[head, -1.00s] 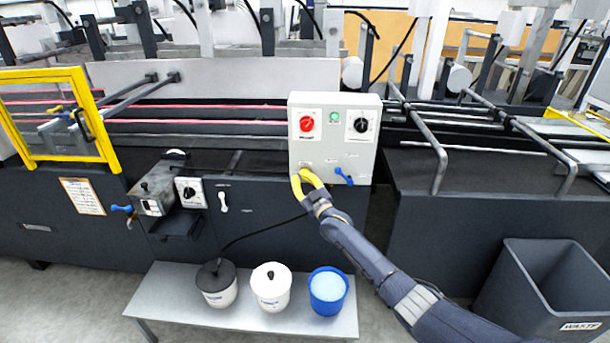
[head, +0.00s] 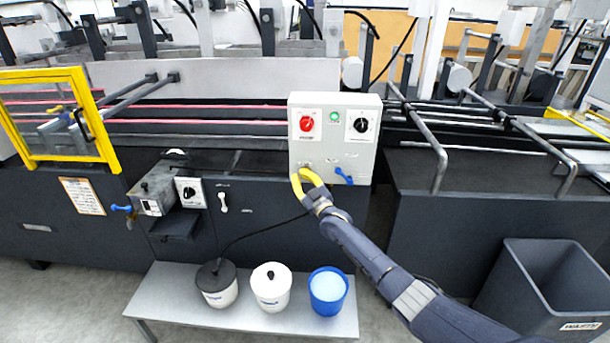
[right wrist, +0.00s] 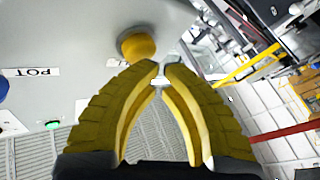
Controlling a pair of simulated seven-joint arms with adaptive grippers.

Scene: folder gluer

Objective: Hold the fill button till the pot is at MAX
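My right gripper (head: 297,174) is at the lower left corner of the pale control box (head: 335,115), its yellow fingers drawn together with nothing visible between them. In the right wrist view its fingertips (right wrist: 163,68) are beside a round yellow button (right wrist: 138,45); I cannot tell whether they touch it. The gripper hides that button in the head view. A POT label (right wrist: 30,72) and a small green lamp (right wrist: 52,125) show on the same panel. A grey unit with a small window (head: 150,206) is mounted left of the box; its level is too small to read. My left gripper is out of view.
A low bench (head: 180,303) holds a black-lidded pot (head: 217,286), a white-lidded pot (head: 271,288) and a blue bucket (head: 328,308). A grey bin (head: 535,290) stands right.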

